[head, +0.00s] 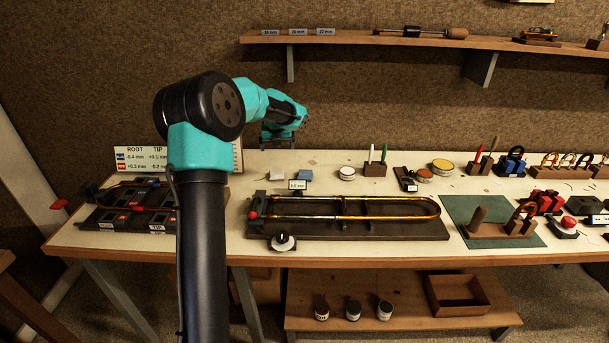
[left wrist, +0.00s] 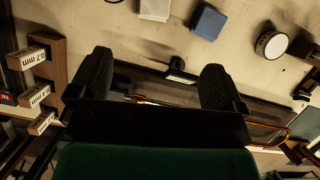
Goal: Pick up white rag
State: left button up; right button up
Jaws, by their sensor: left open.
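The white rag (head: 277,174) is a small pale square lying flat on the bench top, left of a blue cloth (head: 304,175). In the left wrist view the white rag (left wrist: 155,9) is cut off by the top edge, with the blue cloth (left wrist: 208,22) to its right. My left gripper (head: 278,141) is above the back of the bench, over the rag's area and apart from it. In the left wrist view its two black fingers (left wrist: 158,78) are spread wide with nothing between them. My right gripper is in neither view.
A long fixture (head: 350,228) holding a brass slide lies in front of the rag, with a small display (head: 297,185) behind it. A round tin (head: 347,173) and a pen block (head: 375,169) stand to the right. A shelf (head: 350,40) hangs above.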

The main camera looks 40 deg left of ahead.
pick_arm(q)
jog(key=shift+s+a+f, duration=0.1)
jog(key=shift+s+a, duration=0.05)
send_over(276, 172)
jog(key=s+d, duration=0.1)
jog(key=d, duration=0.1)
notch_tip(276, 172, down, 11)
jog(key=shift+d+f, duration=0.1)
dwell(0.3)
jog(key=shift+x, duration=2.55)
jog(key=shift+s, duration=0.2)
jog(key=shift+c, duration=0.3)
jog(key=c, duration=0.9)
jog(key=shift+c, duration=0.2)
